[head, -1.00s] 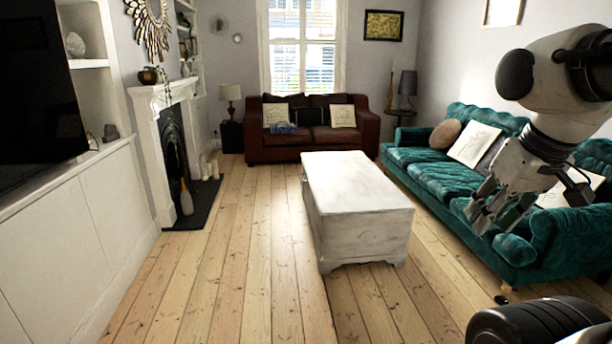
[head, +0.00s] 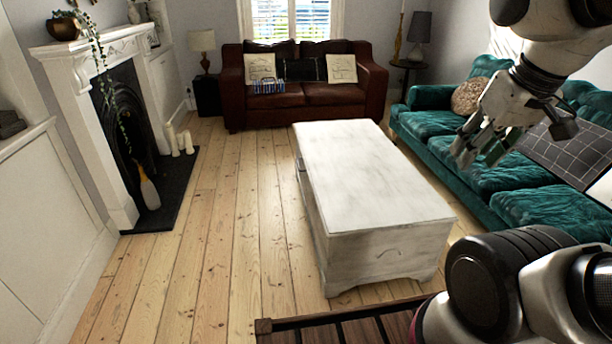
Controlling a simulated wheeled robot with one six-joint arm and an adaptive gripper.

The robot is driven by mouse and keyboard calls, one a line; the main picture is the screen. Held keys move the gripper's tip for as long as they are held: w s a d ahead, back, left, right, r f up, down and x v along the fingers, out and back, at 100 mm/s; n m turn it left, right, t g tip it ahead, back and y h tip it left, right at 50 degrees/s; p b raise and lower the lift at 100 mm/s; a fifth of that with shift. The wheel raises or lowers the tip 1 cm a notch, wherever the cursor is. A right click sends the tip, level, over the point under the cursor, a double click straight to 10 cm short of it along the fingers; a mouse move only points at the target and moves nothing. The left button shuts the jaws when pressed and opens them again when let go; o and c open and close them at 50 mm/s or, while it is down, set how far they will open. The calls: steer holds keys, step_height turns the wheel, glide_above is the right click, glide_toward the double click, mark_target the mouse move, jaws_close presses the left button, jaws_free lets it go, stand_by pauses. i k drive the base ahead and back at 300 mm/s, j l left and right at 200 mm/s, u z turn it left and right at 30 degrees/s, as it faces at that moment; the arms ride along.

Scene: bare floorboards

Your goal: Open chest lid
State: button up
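The chest (head: 375,185) is a long, low box in worn white paint, standing in the middle of the floor. Its flat lid is shut. The near end shows a small curved mark, perhaps a handle, and the left long side is seen at a steep angle. My gripper (head: 478,152) is up at the right, in front of the teal sofa in the picture and apart from the chest. Its fingers look spread, with nothing between them.
A dark wooden slatted piece (head: 345,326) lies at the bottom, near the chest's front end. A teal sofa (head: 440,150) stands close on the right, a brown leather sofa (head: 305,95) behind. A fireplace (head: 125,130) is on the left. Floorboards (head: 225,215) left of the chest are clear.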

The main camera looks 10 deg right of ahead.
mark_target(361, 182)
steer(key=i+j, duration=0.1)
steer(key=i, duration=0.6)
steer(key=i+j+z, duration=0.1)
steer(key=i+j, duration=0.35)
steer(key=j, duration=0.25)
steer(key=i+j+z, duration=0.15)
steer(key=j, duration=0.25)
steer(key=i+j+z, duration=0.1)
steer(key=i+j, duration=0.35)
steer(key=j, duration=0.35)
steer(key=i+j+z, duration=0.15)
steer(key=j, duration=0.25)
steer(key=i+j+z, duration=0.1)
steer(key=i+j, duration=0.15)
steer(key=j, duration=0.2)
steer(key=i+j, duration=0.15)
steer(key=j, duration=0.3)
steer(key=l+z, duration=0.05)
